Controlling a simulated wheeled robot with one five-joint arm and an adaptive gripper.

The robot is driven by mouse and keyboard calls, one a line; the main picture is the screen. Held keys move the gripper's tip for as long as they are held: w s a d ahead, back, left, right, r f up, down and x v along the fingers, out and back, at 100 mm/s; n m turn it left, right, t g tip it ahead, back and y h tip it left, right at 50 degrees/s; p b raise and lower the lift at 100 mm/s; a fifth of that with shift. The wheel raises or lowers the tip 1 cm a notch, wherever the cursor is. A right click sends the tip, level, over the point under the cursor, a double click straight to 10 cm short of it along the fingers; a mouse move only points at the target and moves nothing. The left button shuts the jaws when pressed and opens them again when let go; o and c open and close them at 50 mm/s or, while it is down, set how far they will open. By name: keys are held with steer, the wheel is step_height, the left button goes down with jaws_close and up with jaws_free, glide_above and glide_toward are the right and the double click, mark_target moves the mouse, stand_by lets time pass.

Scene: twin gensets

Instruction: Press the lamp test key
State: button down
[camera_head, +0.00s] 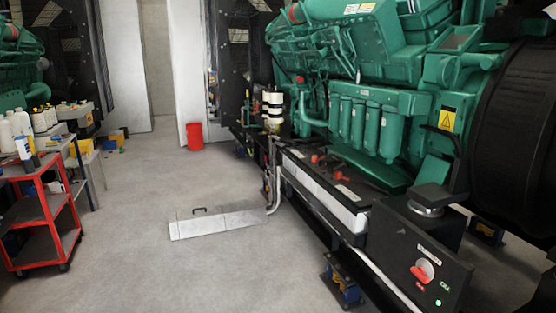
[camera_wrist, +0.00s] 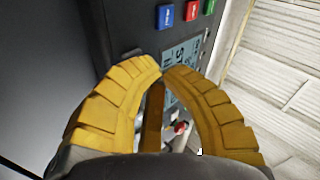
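In the wrist view my gripper (camera_wrist: 162,72) has two ribbed yellow fingers that curve inward, with their tips together and nothing seen between the tips. Beyond them is a dark control panel (camera_wrist: 128,28). It carries a blue key (camera_wrist: 165,15), a red key (camera_wrist: 191,10) and part of a green key (camera_wrist: 209,6) near the top edge. A pale blue display (camera_wrist: 184,58) sits below the keys, partly hidden by the right finger. The key labels are too small to read, so I cannot tell which is the lamp test key. The tips appear apart from the keys.
In the head view a green genset (camera_head: 370,90) fills the right, with a black switch box (camera_head: 415,260) in front. A red cart (camera_head: 40,225) stands left and a red bucket (camera_head: 194,136) behind. The grey floor (camera_head: 190,270) between is mostly clear, except a low metal cover (camera_head: 215,221).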

steer(key=shift+w+d, duration=0.15)
steer(key=shift+d, duration=0.25)
stand_by(0.4)
steer(key=shift+a+f, duration=0.1)
steer(key=shift+a, duration=0.1)
steer(key=shift+s+a+b, duration=0.3)
steer(key=shift+a+b, duration=0.35)
steer(key=shift+b, duration=0.25)
steer(key=s+a+b, duration=0.1)
steer(key=a+b, duration=0.4)
steer(key=b, duration=0.1)
steer(key=shift+s+a+g+b, duration=0.3)
steer(key=shift+s+a+b, duration=0.05)
steer(key=shift+s+a, duration=0.05)
stand_by(0.5)
